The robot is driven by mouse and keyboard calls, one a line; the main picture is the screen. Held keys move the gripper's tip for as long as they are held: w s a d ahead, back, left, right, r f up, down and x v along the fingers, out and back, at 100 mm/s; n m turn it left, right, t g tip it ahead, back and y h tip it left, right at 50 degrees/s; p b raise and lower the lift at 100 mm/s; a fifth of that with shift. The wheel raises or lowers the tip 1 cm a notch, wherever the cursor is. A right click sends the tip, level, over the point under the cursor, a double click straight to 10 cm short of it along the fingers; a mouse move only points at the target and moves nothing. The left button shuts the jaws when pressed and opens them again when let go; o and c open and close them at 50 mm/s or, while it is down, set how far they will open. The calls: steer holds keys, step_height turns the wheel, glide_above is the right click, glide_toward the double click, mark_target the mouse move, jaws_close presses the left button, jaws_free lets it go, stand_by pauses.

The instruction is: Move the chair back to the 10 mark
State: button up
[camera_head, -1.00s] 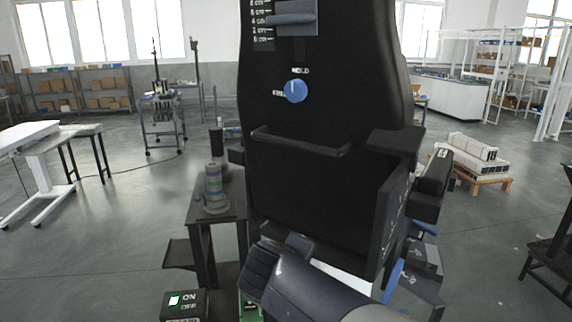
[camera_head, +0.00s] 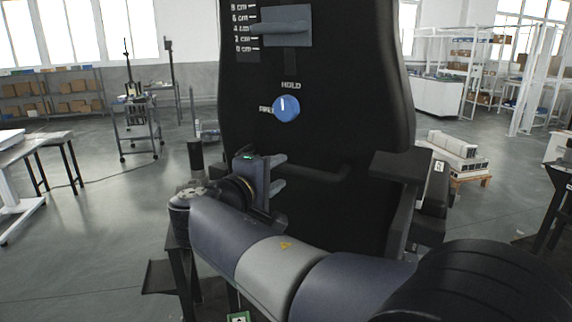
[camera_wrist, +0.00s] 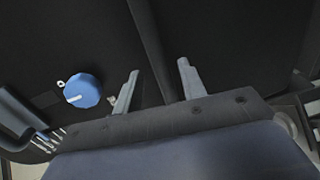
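The black chair back (camera_head: 315,215) stands upright in front of me. A grey-blue slider plate (camera_head: 290,25) sits over a white cm scale (camera_head: 244,28), its pointer near the 4 cm line; the top of the scale is cut off. The blue knob (camera_head: 286,108) has its white line pointing up, towards HOLD rather than FREE; it also shows in the wrist view (camera_wrist: 82,90). My gripper (camera_head: 279,173) is open at the left part of the black handle bar (camera_head: 325,174). In the wrist view a dark bar (camera_wrist: 152,45) runs between the spread fingers; contact cannot be told.
A black armrest (camera_head: 400,165) juts out at the right of the chair back. A dark stand is partly hidden behind my arm at lower left. A white table (camera_head: 12,150), a trolley (camera_head: 135,115) and a pallet with white blocks (camera_head: 455,155) stand farther off.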

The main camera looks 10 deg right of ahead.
mark_target(284, 169)
steer(key=shift+p+x, duration=0.3)
steer(key=shift+x, duration=1.75)
jaws_close()
